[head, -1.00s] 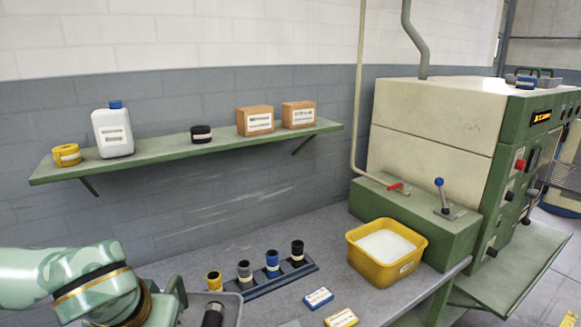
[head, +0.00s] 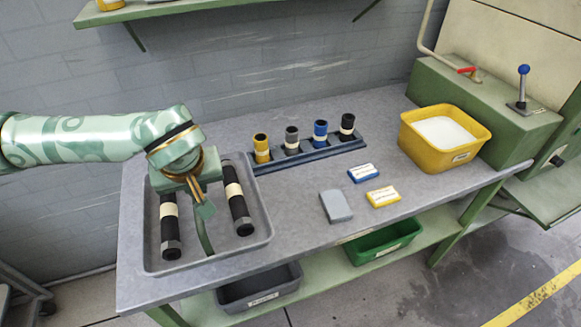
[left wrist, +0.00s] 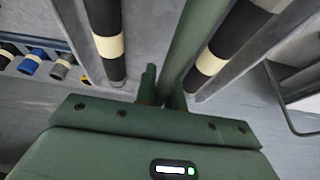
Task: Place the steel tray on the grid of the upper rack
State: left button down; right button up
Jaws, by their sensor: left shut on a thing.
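The grey steel tray (head: 262,208) is at the left end of the workbench, with two black cylinders with cream bands, left (head: 170,222) and right (head: 237,200), lying in it. A green bar handle (head: 204,236) runs along its middle. My left gripper (head: 203,208) is over the tray between the cylinders, shut on this handle. The left wrist view shows the handle (left wrist: 196,42) running out from between the fingers (left wrist: 163,92), a cylinder on each side. I cannot tell whether the tray touches the bench. The upper rack and its grid are not in the current views. My right gripper is not in view.
A blue holder (head: 310,153) with several coloured cylinders stands behind the tray. A grey block (head: 336,207), a blue box (head: 363,173) and a yellow box (head: 383,197) lie to the right. A yellow bin (head: 445,140) stands at the bench's right. A shelf (head: 150,12) hangs above.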

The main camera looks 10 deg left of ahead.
pick_arm(q)
jog(key=shift+s, duration=0.1)
